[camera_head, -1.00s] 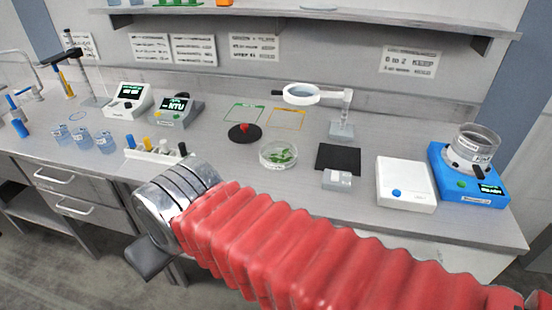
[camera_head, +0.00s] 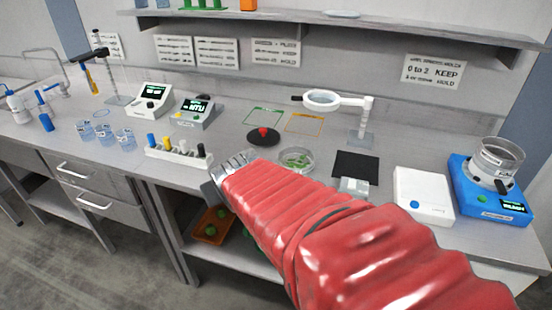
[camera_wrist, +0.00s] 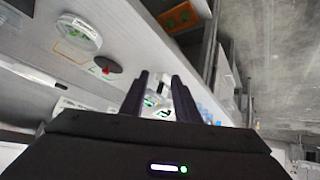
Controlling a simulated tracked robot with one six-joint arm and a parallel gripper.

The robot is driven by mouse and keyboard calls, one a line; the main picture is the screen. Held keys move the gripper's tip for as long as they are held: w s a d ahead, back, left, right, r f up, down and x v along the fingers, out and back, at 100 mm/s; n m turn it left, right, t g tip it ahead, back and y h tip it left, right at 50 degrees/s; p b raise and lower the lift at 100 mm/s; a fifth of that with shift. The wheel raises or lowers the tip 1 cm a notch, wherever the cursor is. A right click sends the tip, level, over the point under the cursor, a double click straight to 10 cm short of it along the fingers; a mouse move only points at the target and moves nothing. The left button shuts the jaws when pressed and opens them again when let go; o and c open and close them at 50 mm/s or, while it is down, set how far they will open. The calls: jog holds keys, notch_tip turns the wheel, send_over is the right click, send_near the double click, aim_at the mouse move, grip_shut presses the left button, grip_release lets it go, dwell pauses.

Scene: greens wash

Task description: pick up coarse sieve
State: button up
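A round metal-walled vessel that looks like a sieve (camera_head: 503,154) sits on the blue machine (camera_head: 470,190) at the right end of the bench. I cannot read whether it is the coarse one. My arm in its red sleeve reaches across the front of the bench, and its end is far left of the blue machine. My gripper (camera_wrist: 160,85) shows in the wrist view with two dark fingers apart and nothing held between them. The sieve cannot be made out in the wrist view.
A dish of greens (camera_head: 296,159), a black disc with red knob (camera_head: 263,136), a magnifier (camera_head: 322,100) and a white box (camera_head: 423,195) stand on the bench. Several beakers (camera_head: 104,133) are left. A shelf (camera_head: 330,24) overhangs the back. An orange tray (camera_head: 211,225) lies below.

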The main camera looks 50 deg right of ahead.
jog(key=s+d+f+m+t, duration=0.1)
jog(key=d+f, duration=0.1)
jog(key=d, duration=0.4)
jog(key=s+d+f+t+h, duration=0.1)
jog(key=d+f, duration=0.1)
jog(key=d, duration=0.5)
jog(key=s+d+f+m+t+h, duration=0.1)
jog(key=d+f, duration=0.2)
jog(key=d, duration=0.4)
jog(key=shift+s+f+m+t, duration=0.1)
jog(key=shift+s+m+t, duration=0.2)
jog(key=shift+s, duration=0.05)
jog(key=shift+s+d+f, duration=0.1)
jog(key=shift+s+f, duration=0.05)
jog(key=shift+s, duration=0.15)
send_near(281, 161)
jog(key=shift+w+a+r, duration=0.45)
jog(key=shift+a+r, duration=0.15)
jog(key=shift+r, duration=0.05)
jog(key=shift+x, duration=2.75)
